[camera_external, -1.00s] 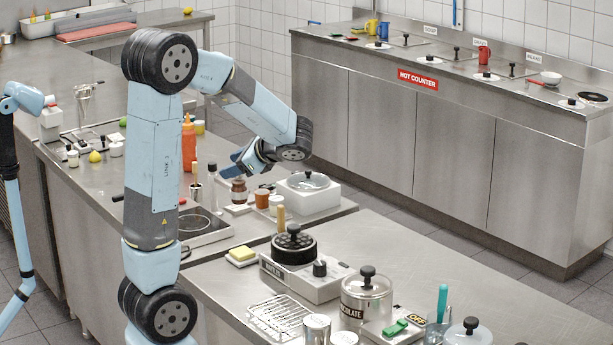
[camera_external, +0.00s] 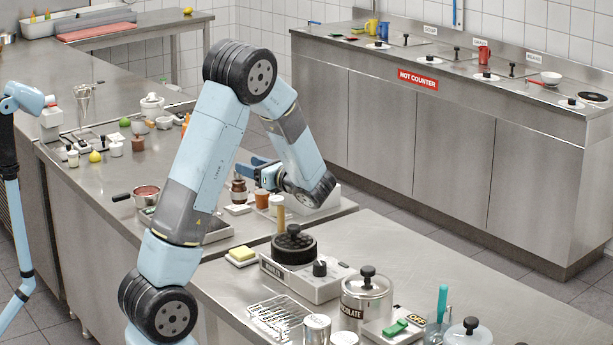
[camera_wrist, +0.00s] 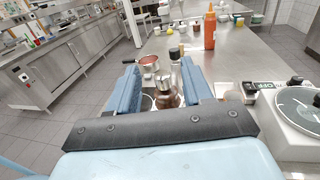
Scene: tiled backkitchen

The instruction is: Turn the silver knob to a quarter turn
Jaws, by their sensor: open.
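I see gaps beside the silver top; contact is not visible. The jar's lower part is hidden behind my gripper's dark front edge. I cannot tell the angle of the silver top.
An orange bottle (camera_wrist: 210,30) and a red-filled pan (camera_wrist: 149,63) stand beyond the jar.

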